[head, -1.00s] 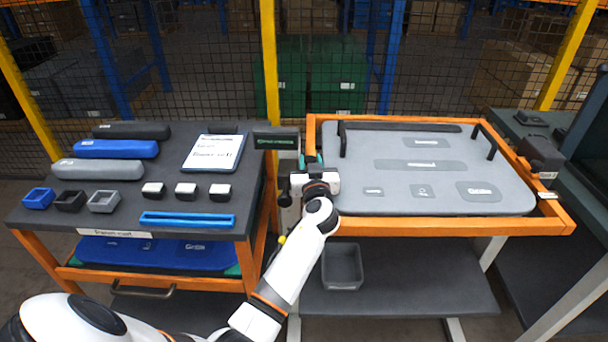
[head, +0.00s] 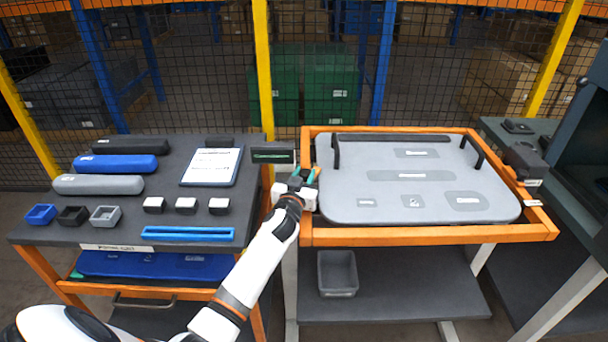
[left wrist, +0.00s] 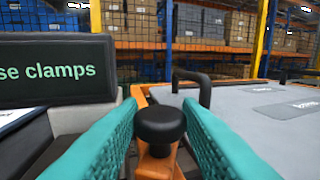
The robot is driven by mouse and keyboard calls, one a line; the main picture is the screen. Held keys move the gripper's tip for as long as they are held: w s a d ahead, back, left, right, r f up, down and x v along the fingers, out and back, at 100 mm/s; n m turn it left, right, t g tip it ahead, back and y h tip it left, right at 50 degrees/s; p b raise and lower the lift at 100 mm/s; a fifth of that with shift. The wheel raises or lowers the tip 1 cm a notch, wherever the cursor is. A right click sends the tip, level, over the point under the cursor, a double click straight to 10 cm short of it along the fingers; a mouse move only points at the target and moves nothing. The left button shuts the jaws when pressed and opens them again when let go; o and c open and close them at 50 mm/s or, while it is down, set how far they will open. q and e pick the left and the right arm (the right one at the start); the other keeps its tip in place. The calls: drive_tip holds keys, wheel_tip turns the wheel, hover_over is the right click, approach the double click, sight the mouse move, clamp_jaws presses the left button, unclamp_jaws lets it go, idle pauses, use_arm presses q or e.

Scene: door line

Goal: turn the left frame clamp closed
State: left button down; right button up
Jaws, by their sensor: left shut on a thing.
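The left frame clamp shows in the left wrist view as a round black knob (left wrist: 160,124) on an orange bracket, at the left edge of the frame. My left gripper (head: 303,176) is at the left side of the orange frame (head: 400,236). Its teal fingers (left wrist: 158,130) stand on either side of the knob and are shut on it. In the head view the gripper hides most of this clamp. The grey panel (head: 400,180) lies in the frame. A black clamp (head: 525,160) sits at the frame's right side. My right gripper is not in view.
A dark sign (head: 273,156) stands close to the left of the gripper; its readable text ends in "se clamps". The parts cart (head: 125,226) with several foam-like pieces is at the left. Black handles (head: 336,152) rise from the panel. A grey bin (head: 337,274) sits on the lower shelf.

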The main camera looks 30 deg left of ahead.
use_arm(q)
drive_tip(key=c, duration=1)
unclamp_jaws()
drive_tip(key=shift+c, duration=0.2)
drive_tip(key=b+v, duration=0.1)
drive_tip(key=v, duration=1.1)
